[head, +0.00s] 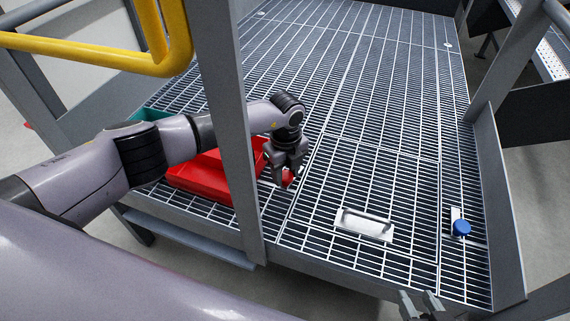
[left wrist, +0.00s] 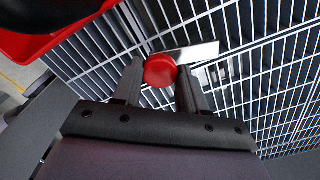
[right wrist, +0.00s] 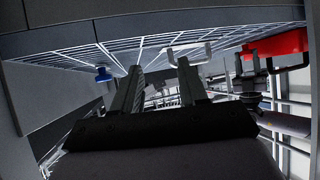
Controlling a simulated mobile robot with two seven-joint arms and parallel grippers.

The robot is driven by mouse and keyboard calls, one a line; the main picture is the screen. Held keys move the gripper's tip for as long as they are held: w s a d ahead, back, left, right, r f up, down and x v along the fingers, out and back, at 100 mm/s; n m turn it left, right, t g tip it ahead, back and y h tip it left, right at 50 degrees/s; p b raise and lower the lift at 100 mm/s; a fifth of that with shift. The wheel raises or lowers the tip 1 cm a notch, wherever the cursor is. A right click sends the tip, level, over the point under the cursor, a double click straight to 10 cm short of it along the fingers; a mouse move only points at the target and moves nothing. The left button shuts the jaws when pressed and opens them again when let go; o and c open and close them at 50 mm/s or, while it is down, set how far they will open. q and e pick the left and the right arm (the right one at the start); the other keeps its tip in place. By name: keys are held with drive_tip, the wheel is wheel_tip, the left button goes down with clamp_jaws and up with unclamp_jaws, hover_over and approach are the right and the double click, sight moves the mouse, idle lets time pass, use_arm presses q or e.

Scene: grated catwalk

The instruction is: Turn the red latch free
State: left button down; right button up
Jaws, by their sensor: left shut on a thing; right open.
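The red latch has a round red knob (head: 287,177) at the left edge of the hatch panel in the grating. In the left wrist view the knob (left wrist: 160,70) sits between my left gripper's fingertips (left wrist: 160,85), and a pale metal bar (left wrist: 188,54) extends from it to the upper right. My left gripper (head: 288,183) is shut on the knob, and its fingers partly hide it in the head view. My right gripper (head: 424,300) is open and empty near the platform's front edge. It also shows in the right wrist view (right wrist: 160,70).
A blue knob latch (head: 461,227) stands at the hatch's right side. A white handle (head: 364,223) lies on the hatch's front part. A red bin (head: 203,178) and a green bin (head: 150,115) are at the left. A grey post (head: 230,120) rises in front of my left arm.

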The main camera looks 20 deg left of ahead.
sight(285, 175)
use_arm(q)
drive_tip(key=shift+n+p, duration=0.85)
drive_tip(key=shift+n, duration=0.45)
use_arm(e)
drive_tip(key=shift+s+d, duration=0.25)
drive_tip(key=shift+d, duration=0.4)
drive_tip(key=shift+s+d+f+m+g+h, duration=0.25)
drive_tip(key=shift+d+f+m+g+h, duration=0.05)
drive_tip(key=shift+f, duration=0.15)
use_arm(q)
drive_tip(key=c, duration=0.6)
unclamp_jaws()
use_arm(e)
drive_tip(key=shift+a+r, duration=0.1)
drive_tip(key=shift+a, duration=0.05)
use_arm(q)
drive_tip(key=shift+r, duration=0.1)
wheel_tip(285, 175, up, 6)
drive_tip(key=shift+f+p, duration=0.1)
drive_tip(key=shift+p, duration=1.05)
drive_tip(key=shift+r, duration=0.6)
use_arm(e)
drive_tip(key=shift+s+d+r, duration=0.3)
drive_tip(key=shift+s+d, duration=0.05)
drive_tip(key=shift+d, duration=0.1)
